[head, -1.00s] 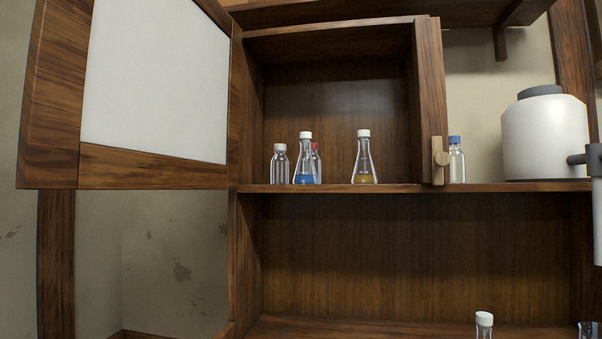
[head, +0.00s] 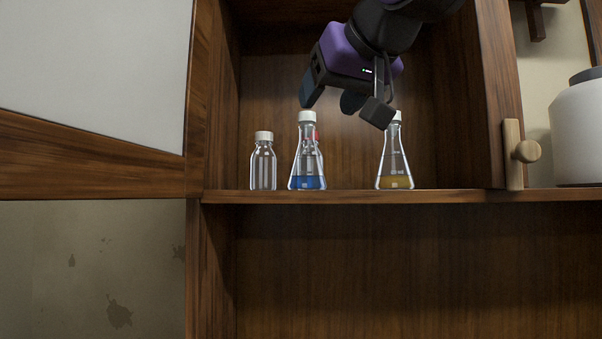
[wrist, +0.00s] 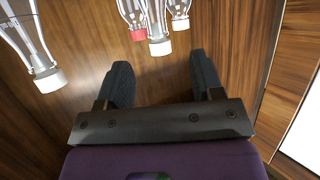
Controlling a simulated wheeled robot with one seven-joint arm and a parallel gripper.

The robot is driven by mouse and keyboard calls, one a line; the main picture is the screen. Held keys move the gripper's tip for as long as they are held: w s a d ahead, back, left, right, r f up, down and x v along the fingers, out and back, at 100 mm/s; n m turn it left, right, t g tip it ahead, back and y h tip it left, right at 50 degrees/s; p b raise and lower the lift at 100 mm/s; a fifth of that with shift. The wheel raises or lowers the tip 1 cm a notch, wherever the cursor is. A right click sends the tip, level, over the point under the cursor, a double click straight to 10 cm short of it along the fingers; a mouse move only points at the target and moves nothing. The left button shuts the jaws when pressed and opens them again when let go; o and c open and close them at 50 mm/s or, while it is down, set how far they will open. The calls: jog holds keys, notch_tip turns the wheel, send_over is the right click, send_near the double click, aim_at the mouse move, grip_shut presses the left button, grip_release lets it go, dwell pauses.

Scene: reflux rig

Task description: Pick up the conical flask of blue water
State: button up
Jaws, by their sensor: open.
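The conical flask of blue water (head: 307,182) stands upright on the cabinet shelf, with a white cap and clear glass above the blue liquid. In the wrist view its white cap (wrist: 160,47) seems to lie beyond the open fingertips. My gripper (head: 331,100) is open and empty, above and slightly right of this flask in the head view. Its left finger appears just above the cap; I cannot tell the depth gap. The fingers also show apart in the wrist view (wrist: 162,75), with nothing between them.
A white-capped bottle (head: 263,168) stands left of the blue flask. A red-capped bottle (head: 317,138) is partly hidden behind it. A flask of yellow liquid (head: 395,170) stands to the right. The cabinet's side walls and the open door (head: 90,155) bound the space.

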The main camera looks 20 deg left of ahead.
aim_at(311, 131)
jog(key=x, duration=0.9)
jog(key=shift+w+d+f, duration=0.15)
jog(key=shift+f, duration=0.25)
grip_shut()
